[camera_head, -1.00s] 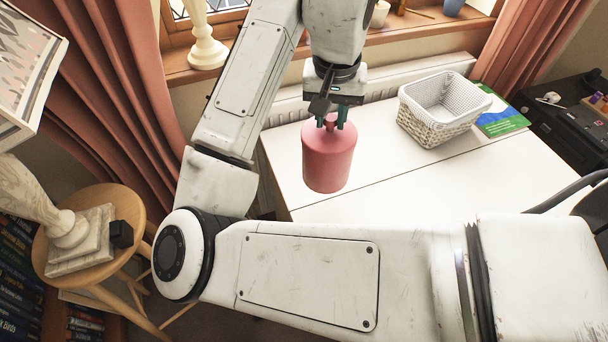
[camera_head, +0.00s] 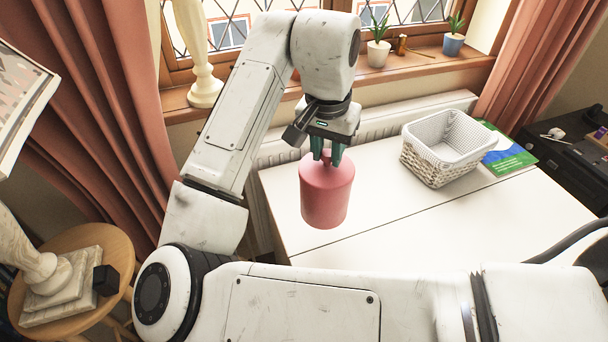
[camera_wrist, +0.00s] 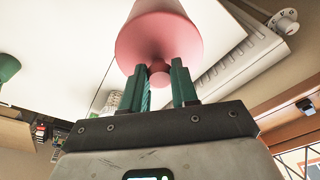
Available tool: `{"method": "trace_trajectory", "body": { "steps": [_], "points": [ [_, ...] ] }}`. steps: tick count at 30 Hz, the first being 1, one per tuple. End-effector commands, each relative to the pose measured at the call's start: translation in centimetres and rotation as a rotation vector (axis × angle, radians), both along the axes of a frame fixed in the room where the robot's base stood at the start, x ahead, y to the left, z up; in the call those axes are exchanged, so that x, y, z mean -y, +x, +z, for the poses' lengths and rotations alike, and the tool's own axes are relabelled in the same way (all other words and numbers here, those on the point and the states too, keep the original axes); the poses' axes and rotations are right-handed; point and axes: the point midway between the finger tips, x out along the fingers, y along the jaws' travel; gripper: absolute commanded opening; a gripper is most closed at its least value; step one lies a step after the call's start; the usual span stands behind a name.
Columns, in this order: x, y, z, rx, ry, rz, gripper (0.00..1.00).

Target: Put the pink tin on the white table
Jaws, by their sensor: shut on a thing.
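The pink tin (camera_head: 326,194) is a rounded can with a small knob on its lid. My gripper (camera_head: 327,156) is shut on that knob from above, with its green fingers on either side. The tin hangs upright in front of or over the left part of the white table (camera_head: 420,226); I cannot tell whether its base touches the top. In the wrist view the tin (camera_wrist: 160,40) shows beyond the fingertips (camera_wrist: 160,78), with its knob between them. The tin hides part of the table's left side.
A white wicker basket (camera_head: 447,148) and a green-blue book (camera_head: 510,150) are at the table's back right. The table's middle and front right are clear. A radiator (camera_head: 380,122) and a windowsill with plants (camera_head: 378,52) lie behind. A round wooden stool (camera_head: 82,307) stands left.

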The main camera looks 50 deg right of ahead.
Motion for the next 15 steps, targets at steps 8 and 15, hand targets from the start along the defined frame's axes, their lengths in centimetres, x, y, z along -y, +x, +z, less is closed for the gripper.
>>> {"method": "trace_trajectory", "body": {
  "steps": [8, 15],
  "points": [
    [0.1, 3.7, -4.0, 0.000, 0.002, 0.003, 0.00],
    [0.2, 4.9, -5.4, 0.001, 0.000, 0.001, 0.00]
  ]
}}
